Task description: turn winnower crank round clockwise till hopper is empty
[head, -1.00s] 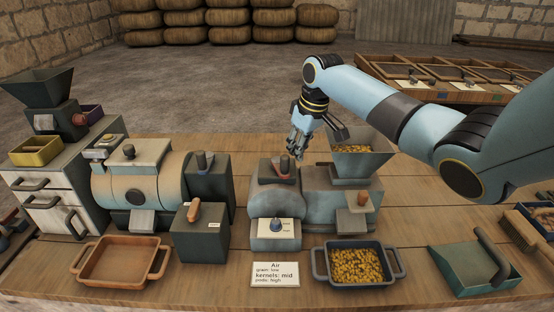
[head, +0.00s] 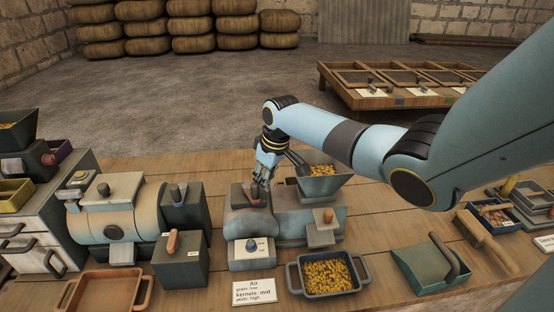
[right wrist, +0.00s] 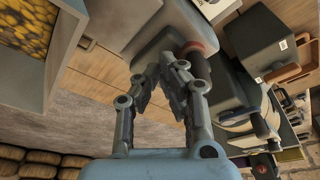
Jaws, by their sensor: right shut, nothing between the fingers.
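The winnower (head: 272,224) is the blue-grey machine in the middle of the bench. Its hopper (head: 322,188) holds yellow kernels (head: 320,169); the hopper also shows at the upper left of the right wrist view (right wrist: 68,35). A reddish crank part (head: 250,197) with a dark knob lies on the winnower's left top. My right gripper (head: 263,183) is shut and empty, fingertips just above that part. In the right wrist view the gripper (right wrist: 165,68) points at the machine, a reddish-brown part (right wrist: 203,45) beside its tips. Contact cannot be told. My left gripper is out of view.
An empty brown tray (head: 88,285) and a drum machine (head: 110,215) are left. A scoop (head: 425,270) and a brush (head: 485,222) lie right.

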